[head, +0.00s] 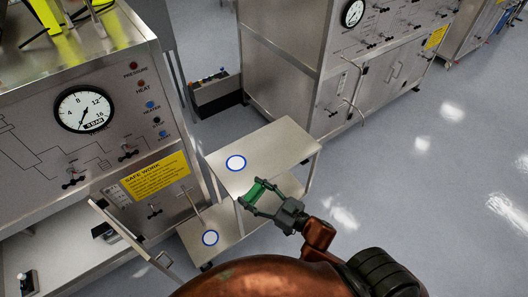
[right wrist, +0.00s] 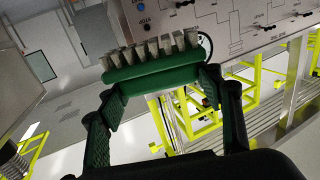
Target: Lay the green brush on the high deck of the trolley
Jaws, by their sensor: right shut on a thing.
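The green brush (head: 255,191) is held between the fingers of my right gripper (head: 263,198) at the near edge of the trolley's high deck in the head view. In the right wrist view, the green brush (right wrist: 152,76) lies across the fingertips of my right gripper (right wrist: 160,92), with its pale bristles pointing away from the gripper. The trolley's high deck (head: 280,142) is a bare metal shelf with a blue-ringed white disc (head: 235,163). I cannot tell whether the brush touches the deck. My left gripper is not in view.
The trolley's low deck (head: 235,222) carries another blue-ringed disc (head: 210,238). A steel cabinet with a pressure gauge (head: 84,110) stands close on the left, with an open door or bar (head: 130,235) near the trolley. Another steel cabinet (head: 285,70) stands behind. Floor on the right is clear.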

